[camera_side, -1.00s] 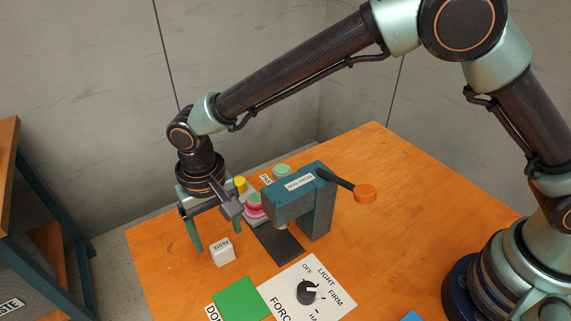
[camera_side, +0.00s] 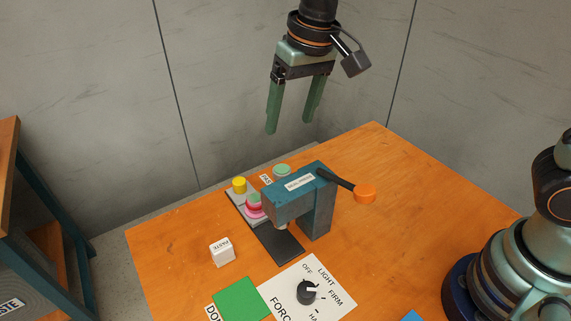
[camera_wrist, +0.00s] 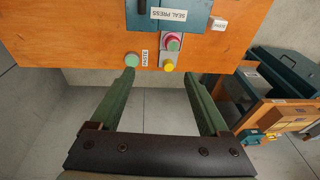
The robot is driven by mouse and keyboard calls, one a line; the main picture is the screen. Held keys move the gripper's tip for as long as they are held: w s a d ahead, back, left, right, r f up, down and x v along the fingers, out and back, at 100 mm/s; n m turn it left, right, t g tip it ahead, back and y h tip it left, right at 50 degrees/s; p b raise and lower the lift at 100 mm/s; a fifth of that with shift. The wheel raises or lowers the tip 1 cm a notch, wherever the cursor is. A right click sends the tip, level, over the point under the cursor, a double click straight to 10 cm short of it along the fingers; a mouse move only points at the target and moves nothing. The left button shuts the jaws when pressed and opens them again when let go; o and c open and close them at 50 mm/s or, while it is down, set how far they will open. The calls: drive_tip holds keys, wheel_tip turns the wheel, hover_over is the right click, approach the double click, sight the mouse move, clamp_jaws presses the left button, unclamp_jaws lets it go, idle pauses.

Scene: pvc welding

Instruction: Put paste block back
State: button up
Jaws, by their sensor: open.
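My gripper (camera_side: 290,126) is open and empty, high above the table's back edge.
The teal seal press (camera_side: 317,205) with an orange-knobbed lever stands mid-table. Pink-and-green and yellow (camera_side: 239,185) round pieces sit on a grey strip behind it. A green square (camera_side: 241,299) and a force dial (camera_side: 307,291) are in front. The table around the block's left is clear.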

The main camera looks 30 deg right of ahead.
drive_tip(key=s+d+t, duration=0.1)
drive_tip(key=s+d, duration=0.3)
drive_tip(key=d, duration=0.4)
drive_tip(key=s+d+r+t+h, duration=0.1)
drive_tip(key=s+d+t, duration=0.1)
drive_tip(key=s+d, duration=0.3)
drive_tip(key=d, duration=0.4)
drive_tip(key=shift+s+d+r, duration=0.15)
drive_tip(key=shift+s+d, duration=0.05)
